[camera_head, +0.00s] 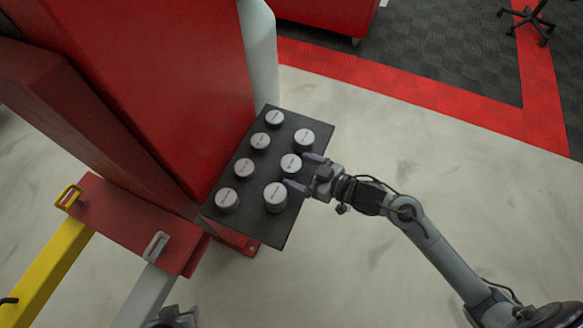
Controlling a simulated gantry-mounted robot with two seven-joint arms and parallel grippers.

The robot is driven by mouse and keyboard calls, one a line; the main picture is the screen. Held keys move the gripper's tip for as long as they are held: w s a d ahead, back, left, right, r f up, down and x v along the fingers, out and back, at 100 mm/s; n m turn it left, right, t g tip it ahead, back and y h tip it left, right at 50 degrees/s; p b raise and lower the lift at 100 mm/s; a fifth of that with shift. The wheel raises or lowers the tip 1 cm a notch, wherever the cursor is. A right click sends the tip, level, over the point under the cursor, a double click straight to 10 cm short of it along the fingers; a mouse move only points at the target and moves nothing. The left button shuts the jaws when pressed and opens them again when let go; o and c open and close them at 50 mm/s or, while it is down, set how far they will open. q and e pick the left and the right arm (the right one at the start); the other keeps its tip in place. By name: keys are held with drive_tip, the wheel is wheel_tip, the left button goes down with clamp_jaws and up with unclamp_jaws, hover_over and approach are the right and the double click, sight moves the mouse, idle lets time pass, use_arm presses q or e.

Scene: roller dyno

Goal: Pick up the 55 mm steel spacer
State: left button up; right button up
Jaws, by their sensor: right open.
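Several round steel spacers with pale labelled tops stand in two rows on a dark tray (235,223). The labels are too small to read, so I cannot tell which is the 55 mm one. My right gripper (299,171) is open at the tray's right edge. Its fingers point left towards a spacer (290,163) in the right row, which sits at or just beyond the gap between the fingertips. I cannot tell whether they touch it. A spacer (275,196) stands just below the lower finger. Part of my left gripper (176,318) shows at the bottom edge.
A tall red cabinet (190,70) rises directly left of the tray. A red block with handles (135,225), a yellow bar (50,265) and a grey bar (145,297) lie at lower left. Another spacer (303,139) stands above the upper finger.

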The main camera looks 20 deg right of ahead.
sight(291, 167)
drive_tip(key=b+x, duration=0.1)
drive_tip(key=x, duration=0.3)
drive_tip(key=shift+r, duration=0.1)
drive_tip(key=c, duration=1.3)
